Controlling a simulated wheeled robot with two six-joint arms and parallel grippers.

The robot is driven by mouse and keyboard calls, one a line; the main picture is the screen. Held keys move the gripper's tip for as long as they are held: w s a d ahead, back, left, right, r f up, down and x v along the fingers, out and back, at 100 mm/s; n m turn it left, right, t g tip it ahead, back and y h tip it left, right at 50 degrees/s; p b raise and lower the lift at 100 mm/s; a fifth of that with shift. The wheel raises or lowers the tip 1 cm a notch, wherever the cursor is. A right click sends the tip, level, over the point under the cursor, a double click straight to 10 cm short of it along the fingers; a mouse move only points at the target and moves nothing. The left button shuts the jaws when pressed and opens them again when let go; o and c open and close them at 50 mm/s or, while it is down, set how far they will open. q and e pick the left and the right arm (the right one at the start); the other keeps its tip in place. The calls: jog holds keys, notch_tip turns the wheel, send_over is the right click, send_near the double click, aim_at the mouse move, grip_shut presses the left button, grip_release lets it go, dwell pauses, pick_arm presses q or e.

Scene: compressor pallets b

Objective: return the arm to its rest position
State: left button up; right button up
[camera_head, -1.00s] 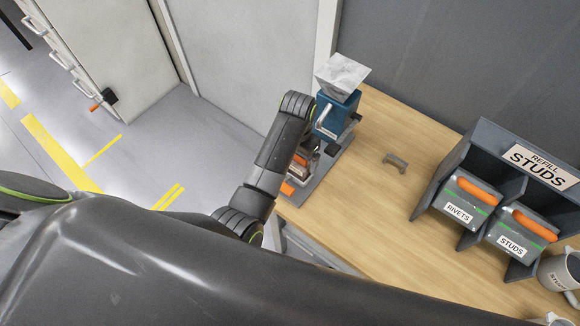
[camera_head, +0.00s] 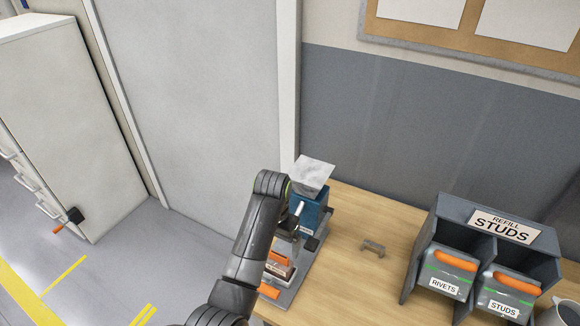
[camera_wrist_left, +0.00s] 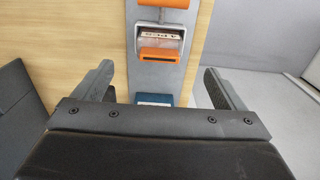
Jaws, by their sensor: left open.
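My left arm (camera_head: 250,240) reaches up from the bottom edge of the head view, in front of a blue bench machine (camera_head: 312,214) with a pale block-shaped top (camera_head: 312,175). In that view I cannot make out the left fingertips. In the left wrist view my left gripper (camera_wrist_left: 157,86) has its two dark fingers wide apart, with nothing held between them. Beyond them lies the machine's grey base (camera_wrist_left: 160,72) with orange parts and a small labelled piece. My right gripper is not in view.
The machine stands at the left end of a wooden bench (camera_head: 350,290). A small grey bracket (camera_head: 373,247) lies on the bench. A grey rack (camera_head: 432,236) at right holds rivets (camera_head: 445,285) and studs (camera_head: 507,300) bins. A drawer cabinet (camera_head: 60,120) stands at far left.

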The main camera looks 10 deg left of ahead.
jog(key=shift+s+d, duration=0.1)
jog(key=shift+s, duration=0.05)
